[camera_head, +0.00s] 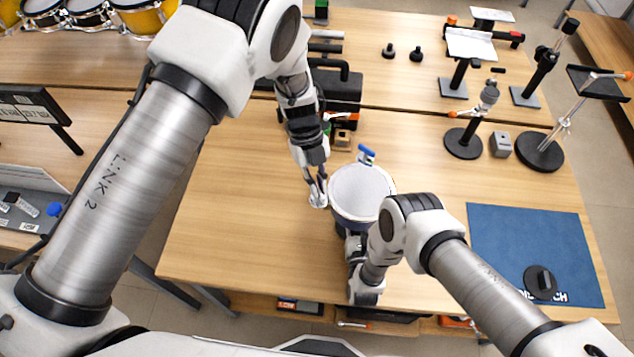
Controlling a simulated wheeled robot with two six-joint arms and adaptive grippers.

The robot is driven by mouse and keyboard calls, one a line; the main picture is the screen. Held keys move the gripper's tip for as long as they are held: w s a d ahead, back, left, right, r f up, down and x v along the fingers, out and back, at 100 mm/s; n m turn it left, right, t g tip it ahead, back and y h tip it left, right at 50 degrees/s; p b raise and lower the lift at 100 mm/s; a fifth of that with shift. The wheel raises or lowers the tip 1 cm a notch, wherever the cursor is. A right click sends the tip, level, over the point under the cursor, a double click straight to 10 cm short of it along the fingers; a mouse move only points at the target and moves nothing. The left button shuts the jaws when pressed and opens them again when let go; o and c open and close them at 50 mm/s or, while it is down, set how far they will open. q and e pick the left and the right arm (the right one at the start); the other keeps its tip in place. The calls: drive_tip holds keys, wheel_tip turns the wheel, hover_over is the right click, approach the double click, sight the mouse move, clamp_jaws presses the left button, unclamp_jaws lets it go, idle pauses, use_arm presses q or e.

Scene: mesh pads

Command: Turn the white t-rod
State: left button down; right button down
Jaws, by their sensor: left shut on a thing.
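A round drum-like pad (360,190) with a pale mesh top and a dark side stands on the wooden table. A small blue and white piece (366,154) sticks up at its far rim. My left gripper (318,192) points down at the pad's left rim. It is shut on a small white part, which looks like the white t-rod (318,201); the fingers hide much of it. My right gripper (352,240) is at the near side of the pad, low against its dark side. Its fingers are mostly hidden, so I cannot tell whether they grip the pad.
A blue mat (530,250) with a black round knob piece (540,283) lies at the right. Black stands (463,142) and a small grey block (501,144) are behind it. Dark tools (337,90) crowd behind the pad. The table's left front is clear.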

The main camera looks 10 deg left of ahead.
use_arm(q)
drive_tip(key=m+y, duration=0.1)
drive_tip(key=m, duration=0.2)
drive_tip(key=shift+d+g, duration=0.1)
drive_tip(key=shift+g, duration=0.2)
drive_tip(key=c, duration=1.3)
unclamp_jaws()
drive_tip(key=shift+o, duration=0.2)
